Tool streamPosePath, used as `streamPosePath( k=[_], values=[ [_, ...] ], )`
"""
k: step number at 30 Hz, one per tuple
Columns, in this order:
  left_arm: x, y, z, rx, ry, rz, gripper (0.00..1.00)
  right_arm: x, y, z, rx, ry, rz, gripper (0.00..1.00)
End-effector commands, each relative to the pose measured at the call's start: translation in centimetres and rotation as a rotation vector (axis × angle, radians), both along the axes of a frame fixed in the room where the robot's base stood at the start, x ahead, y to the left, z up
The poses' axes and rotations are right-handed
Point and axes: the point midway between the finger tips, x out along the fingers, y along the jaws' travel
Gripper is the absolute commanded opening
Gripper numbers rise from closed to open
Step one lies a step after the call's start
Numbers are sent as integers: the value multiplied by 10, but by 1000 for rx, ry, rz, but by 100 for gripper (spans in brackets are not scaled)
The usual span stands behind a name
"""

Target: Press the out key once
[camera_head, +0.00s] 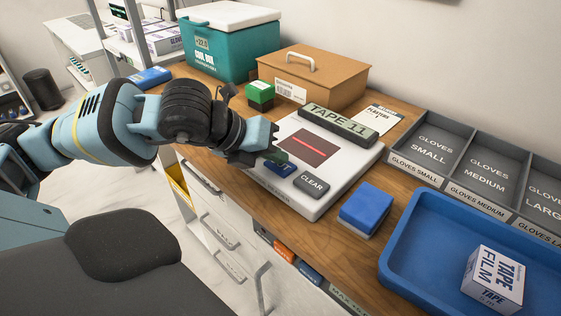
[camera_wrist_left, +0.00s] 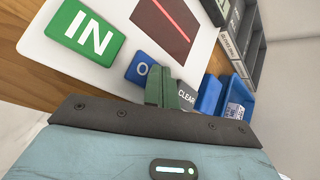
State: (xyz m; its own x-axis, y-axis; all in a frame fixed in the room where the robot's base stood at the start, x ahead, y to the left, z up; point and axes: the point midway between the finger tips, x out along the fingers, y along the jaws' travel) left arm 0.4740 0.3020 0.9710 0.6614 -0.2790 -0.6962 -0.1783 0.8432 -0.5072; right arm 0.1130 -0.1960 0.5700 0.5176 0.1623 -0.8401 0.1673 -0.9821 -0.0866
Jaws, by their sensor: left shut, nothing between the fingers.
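A white counter device (camera_head: 350,158) lies on the wooden desk, with a display reading TAPE 11 (camera_head: 338,124) and a dark scan window with a red line (camera_head: 306,146). Its blue out key (camera_head: 281,169) is partly covered by my left gripper (camera_head: 277,156); in the left wrist view the key (camera_wrist_left: 142,67) shows only an "O". The dark CLEAR key (camera_head: 311,184) is to its right. The green IN key (camera_wrist_left: 86,32) shows in the left wrist view. My left gripper is shut and empty, its fingertips at the out key; I cannot tell whether they touch it. My right gripper is not in view.
A green block (camera_head: 260,96), a brown box (camera_head: 318,80) and a teal cool box (camera_head: 225,50) stand behind. A blue block (camera_head: 365,209) and a blue tray (camera_head: 405,240) holding a tape box (camera_head: 492,280) are at right. Grey glove bins (camera_head: 475,165) line the wall.

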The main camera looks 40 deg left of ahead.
Motion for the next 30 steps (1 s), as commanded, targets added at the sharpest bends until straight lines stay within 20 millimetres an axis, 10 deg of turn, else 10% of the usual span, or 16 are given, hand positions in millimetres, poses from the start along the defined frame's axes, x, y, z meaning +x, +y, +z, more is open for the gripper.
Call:
streamPosePath(
  k=[30],
  values=[
    [0, 0, 18, 0, 2, 0, 0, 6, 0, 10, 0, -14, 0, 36]
  ],
)
